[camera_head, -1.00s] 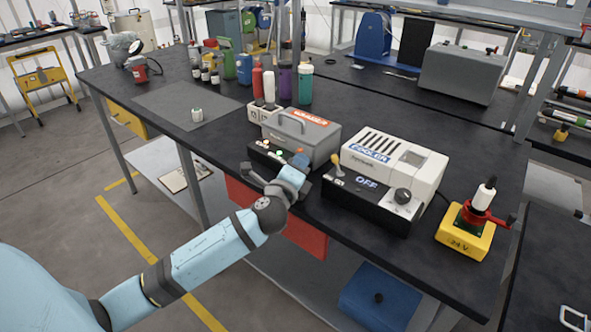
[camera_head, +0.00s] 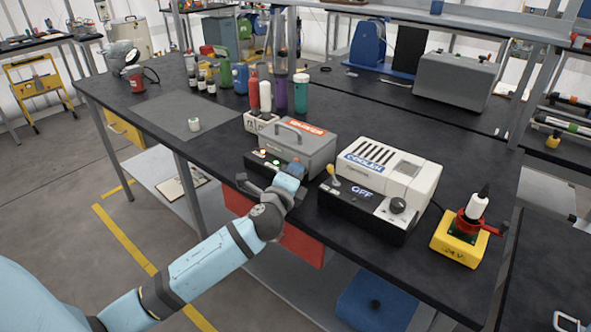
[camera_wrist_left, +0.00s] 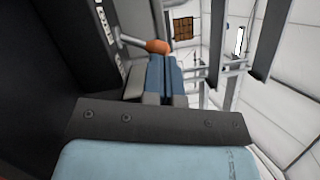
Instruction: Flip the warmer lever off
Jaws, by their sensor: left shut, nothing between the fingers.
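The warmer (camera_head: 305,150) is a grey box with a handle and an orange label, on the dark bench. Its black front panel (camera_head: 258,160) shows lit green lights. The warmer lever has an orange knob (camera_head: 297,168) at the panel's right end. The wrist view shows the orange knob (camera_wrist_left: 158,46) on a metal stem. My left gripper (camera_head: 291,178) is shut and empty, its blue fingertips (camera_wrist_left: 164,62) right at the knob. I cannot tell whether they touch it. The lower part of the panel is hidden behind the gripper. My right gripper is not in view.
A yellow 24 V box (camera_head: 458,250) is farther right. Several bottles (camera_head: 265,95) stand behind the warmer. A grey mat (camera_head: 165,115) lies left.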

